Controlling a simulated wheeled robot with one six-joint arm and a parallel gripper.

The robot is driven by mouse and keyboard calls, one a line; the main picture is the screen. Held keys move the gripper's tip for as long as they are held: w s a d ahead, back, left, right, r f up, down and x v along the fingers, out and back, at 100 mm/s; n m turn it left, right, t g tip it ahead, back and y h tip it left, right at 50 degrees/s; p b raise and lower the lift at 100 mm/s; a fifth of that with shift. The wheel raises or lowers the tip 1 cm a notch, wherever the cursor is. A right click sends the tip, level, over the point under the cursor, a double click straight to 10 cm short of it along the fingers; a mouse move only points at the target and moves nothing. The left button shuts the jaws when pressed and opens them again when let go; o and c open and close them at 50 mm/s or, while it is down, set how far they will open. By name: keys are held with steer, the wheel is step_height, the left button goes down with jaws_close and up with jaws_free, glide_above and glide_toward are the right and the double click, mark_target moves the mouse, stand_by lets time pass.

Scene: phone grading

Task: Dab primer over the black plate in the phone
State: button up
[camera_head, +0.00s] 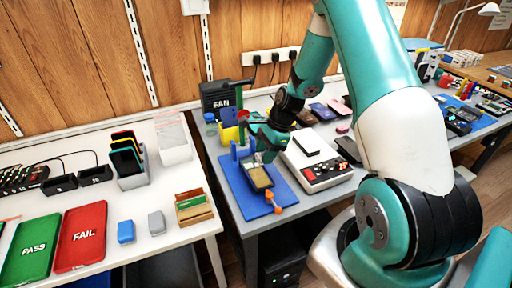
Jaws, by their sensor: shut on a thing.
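The phone (257,179) lies on the blue mat (247,208) on the grey bench, with a tan edge and a dark inside. The black plate is too small to tell apart from that dark inside. My gripper (265,155) is above the far end of the phone, pointing down. It is shut on a small, pale, slim thing, largely hidden by the fingers; I cannot tell for sure that it is the primer dabber. I cannot tell whether its tip touches the phone.
A white device with a dark control panel (318,173) stands close right of the mat. A blue upright holder (237,155), a yellow container (229,134) and a black FAN box (222,98) stand behind. Green PASS (34,246) and red FAIL (81,237) trays lie left.

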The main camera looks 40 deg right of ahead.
steer(key=shift+r+p, duration=0.85)
steer(key=shift+r, duration=0.4)
